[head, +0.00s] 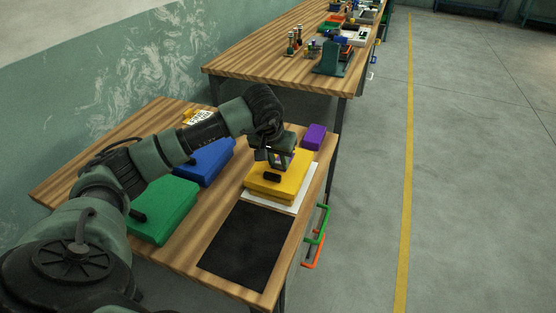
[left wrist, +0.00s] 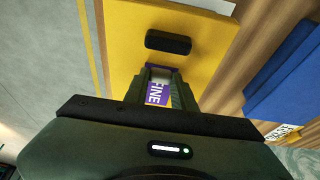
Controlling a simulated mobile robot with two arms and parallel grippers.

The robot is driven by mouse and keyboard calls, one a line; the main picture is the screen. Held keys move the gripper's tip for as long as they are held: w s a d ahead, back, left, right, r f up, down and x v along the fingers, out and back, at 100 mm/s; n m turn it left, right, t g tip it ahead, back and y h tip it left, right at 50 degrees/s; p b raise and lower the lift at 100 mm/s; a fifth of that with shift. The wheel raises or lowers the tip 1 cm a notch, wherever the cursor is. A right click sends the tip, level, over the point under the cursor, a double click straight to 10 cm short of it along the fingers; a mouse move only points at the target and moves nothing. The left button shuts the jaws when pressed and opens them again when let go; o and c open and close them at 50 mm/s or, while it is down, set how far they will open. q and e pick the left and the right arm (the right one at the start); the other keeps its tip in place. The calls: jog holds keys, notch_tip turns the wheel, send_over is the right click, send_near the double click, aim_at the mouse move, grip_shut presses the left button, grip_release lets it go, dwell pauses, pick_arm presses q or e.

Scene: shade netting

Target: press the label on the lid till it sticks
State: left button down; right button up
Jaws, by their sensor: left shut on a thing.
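A yellow box with a flat lid (head: 292,184) lies on a white sheet (head: 284,205) at the table's right edge. A black handle (head: 272,177) sits on its lid; the yellow lid (left wrist: 125,45) and handle (left wrist: 168,42) also show in the left wrist view. My left gripper (head: 276,162) points down over the lid, just behind the handle. It is shut on a purple label with white letters "FINE" (left wrist: 157,93), which shows between its fingers. I cannot tell whether the label touches the lid. My right gripper is not in view.
A green box (head: 162,207) and a blue box (head: 208,162) lie left of the yellow one. A purple block (head: 314,136) is behind it, and a black mat (head: 246,245) in front. A printed card (head: 197,116) lies at the back. A second, cluttered table (head: 255,62) stands beyond.

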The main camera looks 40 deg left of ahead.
pick_arm(q)
jog(key=shift+s+f, duration=0.1)
jog(key=shift+f, duration=0.05)
jog(key=c, duration=1.1)
grip_release()
